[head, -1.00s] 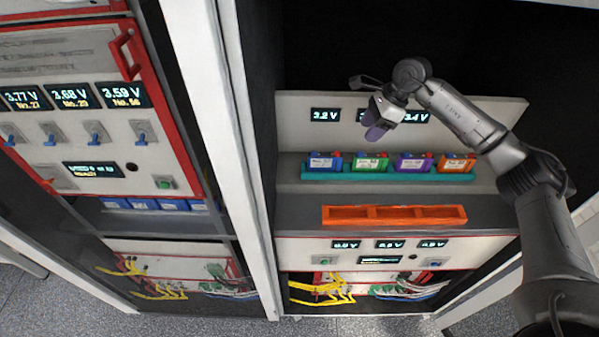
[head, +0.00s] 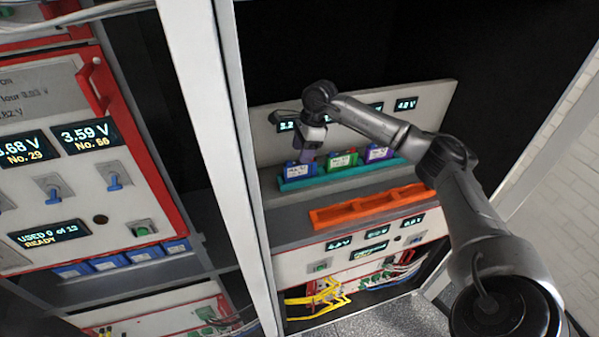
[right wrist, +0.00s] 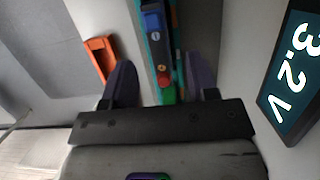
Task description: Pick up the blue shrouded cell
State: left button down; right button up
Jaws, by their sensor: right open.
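The blue shrouded cell (head: 299,170) stands at the left end of the teal holder (head: 330,175) on the shelf. My right gripper (head: 309,153) is just above it, pointing down, and partly covers its top. In the right wrist view the gripper (right wrist: 161,72) is open, with one dark purple finger on each side. The blue cell (right wrist: 153,22) with a red terminal lies between and beyond the fingertips. I cannot tell whether a finger touches it. My left gripper is not in view.
A green cell (head: 342,159) and a purple cell (head: 379,153) stand in the same holder to the right. An orange tray (head: 370,207) lies in front. A panel with voltage displays (head: 265,135) rises behind. A white post (head: 215,120) stands left.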

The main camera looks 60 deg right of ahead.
aim_at(299, 166)
jog(key=shift+x, duration=3.25)
jog(key=shift+s, duration=0.15)
jog(key=shift+d, duration=0.1)
grip_shut()
jog(key=shift+r, duration=0.1)
